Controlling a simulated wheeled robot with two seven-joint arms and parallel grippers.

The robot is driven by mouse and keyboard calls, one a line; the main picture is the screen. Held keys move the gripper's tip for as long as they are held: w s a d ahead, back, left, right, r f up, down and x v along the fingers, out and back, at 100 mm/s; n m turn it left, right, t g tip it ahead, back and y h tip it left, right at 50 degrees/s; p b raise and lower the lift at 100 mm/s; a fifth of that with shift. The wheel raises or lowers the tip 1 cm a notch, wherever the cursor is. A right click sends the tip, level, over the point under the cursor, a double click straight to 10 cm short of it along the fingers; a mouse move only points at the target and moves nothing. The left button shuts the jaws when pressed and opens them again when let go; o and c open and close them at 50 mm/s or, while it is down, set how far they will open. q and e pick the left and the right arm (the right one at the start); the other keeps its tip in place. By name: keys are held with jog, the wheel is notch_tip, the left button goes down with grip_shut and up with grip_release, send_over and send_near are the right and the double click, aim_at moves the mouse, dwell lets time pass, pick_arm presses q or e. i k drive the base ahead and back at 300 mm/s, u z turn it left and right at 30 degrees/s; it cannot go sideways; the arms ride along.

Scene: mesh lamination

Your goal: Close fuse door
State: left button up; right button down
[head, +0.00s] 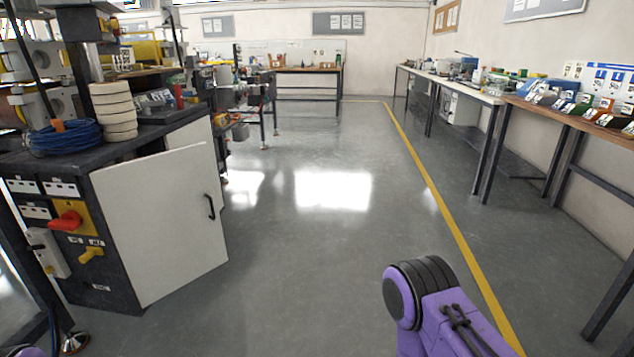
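The fuse door (165,225) is a white panel on the front of a dark cabinet (115,283) at the left of the head view. It stands ajar, with a gap along its upper right edge where the cabinet's pale side shows behind. A black bar handle (210,207) is near its right edge. A purple and black link of my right arm shows at the bottom right, well apart from the door. A small purple part of my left arm shows at the bottom left corner. Neither gripper is in view.
A red rotary switch (65,221) and a yellow one (91,254) are on the cabinet's left face. A blue cable coil (65,137) and stacked white rolls (113,111) sit on top. The floor (300,260) in the middle is clear. Workbenches (452,86) line the right wall.

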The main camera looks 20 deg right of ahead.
aim_at(161, 214)
jog(key=z, duration=3.3)
jog(key=i, duration=0.1)
jog(key=u, duration=2.55)
jog(key=i, duration=0.95)
jog(key=u, duration=1.25)
jog(key=i, duration=0.8)
jog(key=u, duration=0.9)
